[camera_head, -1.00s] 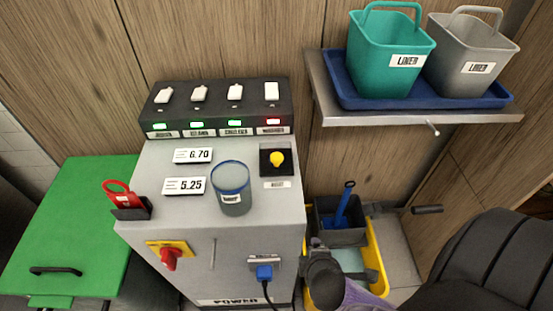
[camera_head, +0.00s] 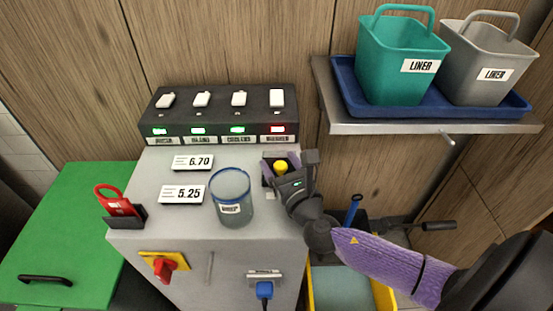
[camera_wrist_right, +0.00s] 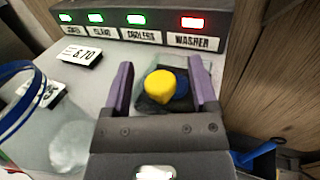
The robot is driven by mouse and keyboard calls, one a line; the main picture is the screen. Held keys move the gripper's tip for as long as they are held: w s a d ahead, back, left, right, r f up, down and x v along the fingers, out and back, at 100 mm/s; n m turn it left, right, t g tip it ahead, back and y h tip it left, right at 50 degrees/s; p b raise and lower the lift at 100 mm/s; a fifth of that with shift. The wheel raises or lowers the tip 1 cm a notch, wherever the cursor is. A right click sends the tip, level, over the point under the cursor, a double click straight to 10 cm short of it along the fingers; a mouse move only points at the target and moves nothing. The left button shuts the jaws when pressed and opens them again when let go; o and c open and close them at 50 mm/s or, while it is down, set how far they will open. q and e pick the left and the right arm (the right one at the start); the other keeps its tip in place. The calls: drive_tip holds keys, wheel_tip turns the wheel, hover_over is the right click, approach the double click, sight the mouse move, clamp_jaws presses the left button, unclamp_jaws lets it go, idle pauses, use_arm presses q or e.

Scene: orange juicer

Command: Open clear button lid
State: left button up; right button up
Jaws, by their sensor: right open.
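A yellow button (camera_head: 280,166) sits on a black square base on the grey machine top, at its right side. In the right wrist view the yellow button (camera_wrist_right: 165,84) lies between the fingers, with a blue part (camera_wrist_right: 182,93) beside it. Whether the fingers touch anything cannot be told. My left gripper is not in view.
A clear blue-rimmed cup (camera_head: 232,198) stands just left of the gripper. A black switch panel (camera_head: 225,112) rises behind. A metal shelf (camera_head: 430,127) with a blue tray and two bins hangs at the right. A red-handled tool (camera_head: 115,202) sits at the left edge.

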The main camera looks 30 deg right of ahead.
drive_tip(key=shift+w+d, duration=0.15)
drive_tip(key=shift+w, duration=0.8)
clamp_jaws()
idle(0.7)
